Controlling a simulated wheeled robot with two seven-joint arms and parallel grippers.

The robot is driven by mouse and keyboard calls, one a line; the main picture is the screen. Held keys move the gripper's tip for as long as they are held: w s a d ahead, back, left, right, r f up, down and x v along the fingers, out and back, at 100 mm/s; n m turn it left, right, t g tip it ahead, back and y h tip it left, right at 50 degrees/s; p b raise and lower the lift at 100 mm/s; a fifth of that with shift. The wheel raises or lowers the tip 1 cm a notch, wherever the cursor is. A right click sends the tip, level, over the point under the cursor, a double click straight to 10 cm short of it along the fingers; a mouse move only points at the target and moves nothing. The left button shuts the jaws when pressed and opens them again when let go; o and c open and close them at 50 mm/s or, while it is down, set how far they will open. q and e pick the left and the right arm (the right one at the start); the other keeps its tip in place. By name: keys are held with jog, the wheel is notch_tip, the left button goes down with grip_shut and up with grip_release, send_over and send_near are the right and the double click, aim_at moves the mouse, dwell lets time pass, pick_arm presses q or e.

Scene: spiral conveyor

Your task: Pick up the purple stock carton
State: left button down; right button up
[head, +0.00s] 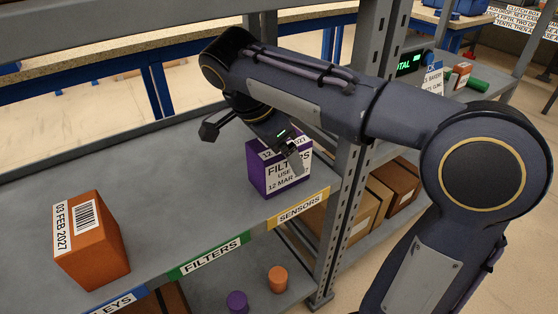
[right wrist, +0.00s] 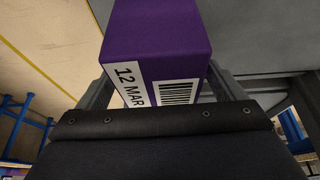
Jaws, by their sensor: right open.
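The purple stock carton (head: 263,177) stands on the grey shelf behind the yellow SENSORS label, near the shelf upright. Its front carries a white label with FILTERS and 12 MAR on it. My right gripper (head: 290,150) is over the carton and partly covers its top and label. In the right wrist view the carton (right wrist: 160,35) fills the upper middle, with a barcode label. The right gripper (right wrist: 160,95) is open, with a finger showing on each side of the carton; whether they touch it I cannot tell. My left gripper is not in view.
An orange carton (head: 95,240) stands on the same shelf at the left. The grey upright (head: 345,200) is close to the right of the purple carton. Brown boxes (head: 375,200) sit on a lower shelf beyond it. The shelf (head: 170,190) between the cartons is bare.

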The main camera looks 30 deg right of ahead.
jog(key=c, duration=1.1)
jog(key=shift+c, duration=0.7)
jog(key=shift+r, duration=0.15)
